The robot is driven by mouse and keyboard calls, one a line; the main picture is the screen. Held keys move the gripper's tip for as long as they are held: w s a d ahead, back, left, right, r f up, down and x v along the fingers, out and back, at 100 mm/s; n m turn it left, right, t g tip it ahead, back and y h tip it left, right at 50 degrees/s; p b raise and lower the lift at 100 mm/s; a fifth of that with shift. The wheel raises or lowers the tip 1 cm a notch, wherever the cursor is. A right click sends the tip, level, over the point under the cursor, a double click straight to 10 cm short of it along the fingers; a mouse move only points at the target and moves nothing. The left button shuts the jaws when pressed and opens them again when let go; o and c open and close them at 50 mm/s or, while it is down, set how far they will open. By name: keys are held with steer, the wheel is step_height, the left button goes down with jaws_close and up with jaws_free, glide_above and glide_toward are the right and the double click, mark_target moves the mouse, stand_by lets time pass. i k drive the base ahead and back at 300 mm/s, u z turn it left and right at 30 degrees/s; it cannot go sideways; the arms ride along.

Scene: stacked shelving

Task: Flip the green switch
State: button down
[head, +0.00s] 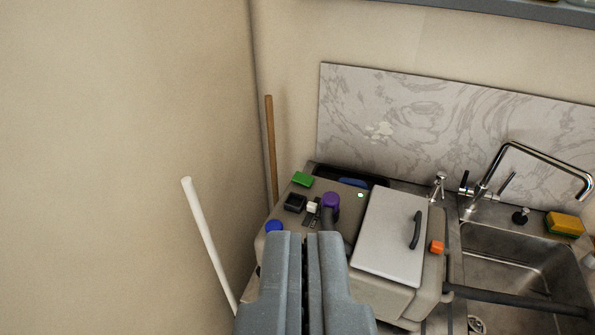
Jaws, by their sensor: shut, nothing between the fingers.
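A green part (302,179), which looks like the green switch, sits at the far left corner of the top of a beige box-shaped unit (280,213). Its exact shape and position are too small to tell. My gripper (304,237) is at the bottom middle of the head view, with its two grey fingers shut and empty. In the picture the green part lies above the fingertips and slightly left, with a gap between. The fingers hide the near part of the unit.
Near the green part are a black square part (295,203), a purple knob (330,201) and a blue round part (274,227). A grey lid (389,240) with a dark handle is right of them. A sink (515,262) with a tap (508,165) stands right. A white pole (208,241) and brown stick (271,150) stand left.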

mark_target(303, 180)
steer(key=i, duration=1)
